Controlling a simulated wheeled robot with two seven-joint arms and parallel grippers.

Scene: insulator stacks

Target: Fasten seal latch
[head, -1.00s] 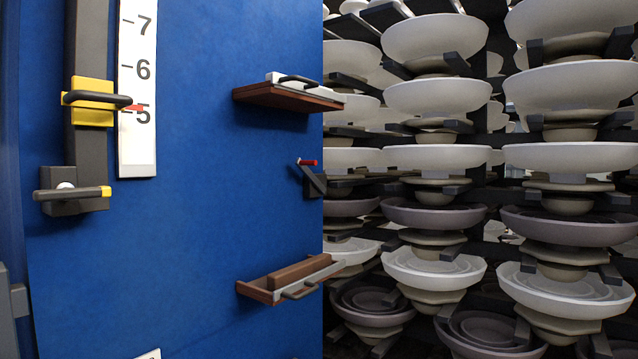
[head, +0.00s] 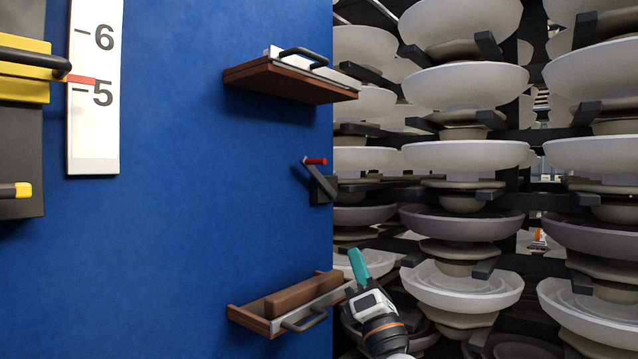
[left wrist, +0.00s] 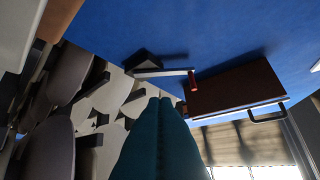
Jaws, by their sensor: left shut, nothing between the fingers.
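The latch (head: 318,180) is a small dark lever with a red grip at its upper end, mounted near the right edge of the blue panel. The lever leans up and left from its base. My left gripper (head: 358,263) has teal fingers that are shut and empty. In the head view it is below and right of the latch, beside the lower shelf. In the left wrist view the shut fingers (left wrist: 160,100) point toward the latch arm and red grip (left wrist: 193,80), apart from them. My right gripper is not in view.
An upper shelf (head: 290,82) holds a white piece with a dark handle. A lower shelf (head: 250,318) holds a brown block. A scale (head: 93,140) and yellow slider (head: 22,85) are at left. Stacked pale insulators (head: 465,155) fill the right. The blue panel (head: 180,220) is clear between.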

